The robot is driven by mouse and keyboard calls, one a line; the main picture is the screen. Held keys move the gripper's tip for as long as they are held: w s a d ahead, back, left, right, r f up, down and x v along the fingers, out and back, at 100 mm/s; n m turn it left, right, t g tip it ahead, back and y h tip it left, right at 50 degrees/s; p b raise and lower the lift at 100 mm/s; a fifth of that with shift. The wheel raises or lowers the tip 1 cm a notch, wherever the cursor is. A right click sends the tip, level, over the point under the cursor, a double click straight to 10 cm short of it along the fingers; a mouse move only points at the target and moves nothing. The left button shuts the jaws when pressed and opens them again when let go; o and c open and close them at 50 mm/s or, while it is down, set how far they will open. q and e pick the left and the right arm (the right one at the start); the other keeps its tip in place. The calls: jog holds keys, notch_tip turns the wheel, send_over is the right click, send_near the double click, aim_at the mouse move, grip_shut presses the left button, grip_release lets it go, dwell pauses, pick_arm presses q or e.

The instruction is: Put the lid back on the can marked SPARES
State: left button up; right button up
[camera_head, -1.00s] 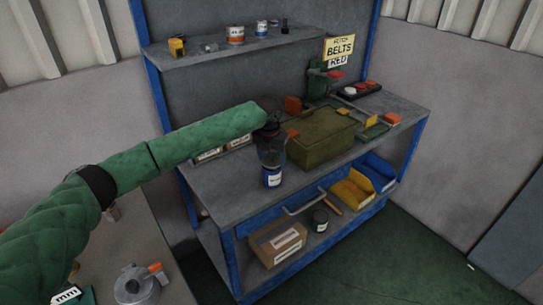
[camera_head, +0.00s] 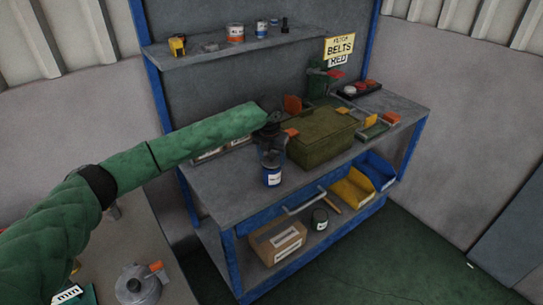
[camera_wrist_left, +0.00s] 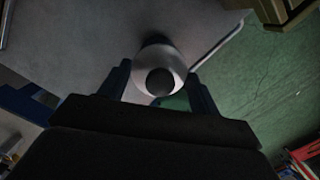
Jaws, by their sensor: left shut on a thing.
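In the left wrist view, a pale round lid-like piece (camera_wrist_left: 160,56) with a dark round middle lies between the two fingers of my left gripper (camera_wrist_left: 161,85). The gripper is shut on this piece. I cannot tell whether the piece touches the can. My right gripper is not in view.
An olive box (camera_head: 322,137) stands just right of the gripper. Other cans, such as an orange-and-white can (camera_head: 236,33), stand on the upper shelf (camera_head: 220,55). Below are a cardboard box (camera_head: 277,243), a dark jar (camera_head: 319,220) and a yellow bin (camera_head: 352,188). The bench's front left is clear.

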pick_arm(q)
jog(key=shift+p, duration=0.3)
dwell(0.6)
jog(key=o, duration=1.3)
jog(key=shift+r, duration=0.1)
jog(key=shift+r+p, duration=2.5)
jog(key=shift+r, duration=0.9)
grip_shut()
